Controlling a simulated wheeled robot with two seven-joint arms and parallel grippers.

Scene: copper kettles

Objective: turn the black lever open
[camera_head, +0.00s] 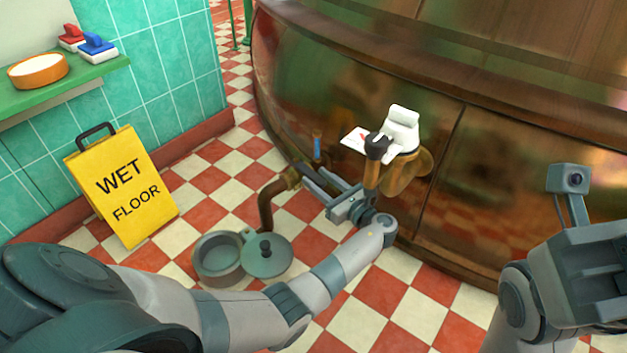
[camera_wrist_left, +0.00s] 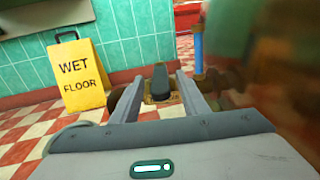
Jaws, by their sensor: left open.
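The black lever (camera_wrist_left: 160,80) stands upright on a brass fitting (camera_wrist_left: 166,97) in the left wrist view. It appears between the two fingers of my left gripper (camera_wrist_left: 161,84), with a gap on each side. I cannot tell from this view how far ahead of the fingertips it is. In the head view my left gripper (camera_head: 310,177) is open low beside the copper kettle's wall, and I cannot pick out the lever there. My right gripper (camera_head: 600,262) is at the right edge of the head view; its fingers do not show clearly.
The copper kettle (camera_head: 350,105) fills the right side. A blue handle (camera_head: 317,148) is near my left fingers. A curved brown pipe (camera_head: 266,205), a grey pot (camera_head: 218,262) and its lid (camera_head: 270,258) are below. A yellow wet-floor sign (camera_head: 125,187) stands left.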

